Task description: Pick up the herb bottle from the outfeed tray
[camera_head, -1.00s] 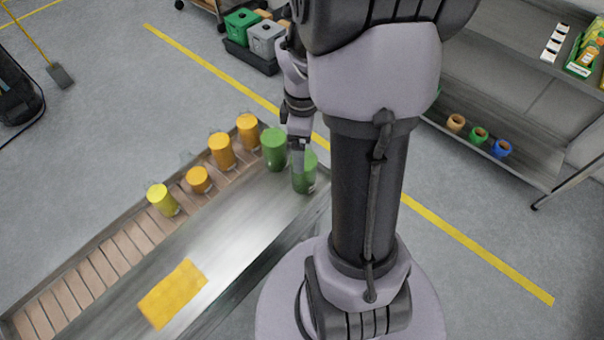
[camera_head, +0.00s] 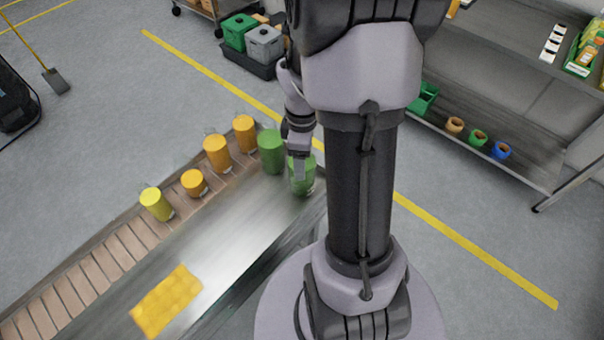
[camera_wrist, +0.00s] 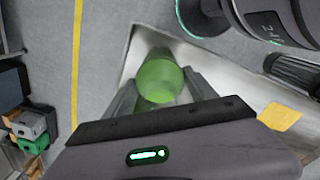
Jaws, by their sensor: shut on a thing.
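The herb bottle (camera_head: 302,182) is a green cylinder at the right end of the metal outfeed tray (camera_head: 232,232). My gripper (camera_head: 300,170) is shut on it from above; the fingers partly hide it in the head view. In the wrist view the green bottle (camera_wrist: 160,78) is between the two fingers of my gripper (camera_wrist: 163,95). It looks upright, at tray level; I cannot tell if it touches the tray. A second green bottle (camera_head: 271,152) stands just left of it.
Orange bottles (camera_head: 217,154) and a yellow bottle (camera_head: 156,204) stand along the roller conveyor (camera_head: 92,272). A flat yellow piece (camera_head: 167,300) lies on the tray. A shelf rack (camera_head: 490,150) stands at the right. Green and grey bins (camera_head: 240,32) are at the back.

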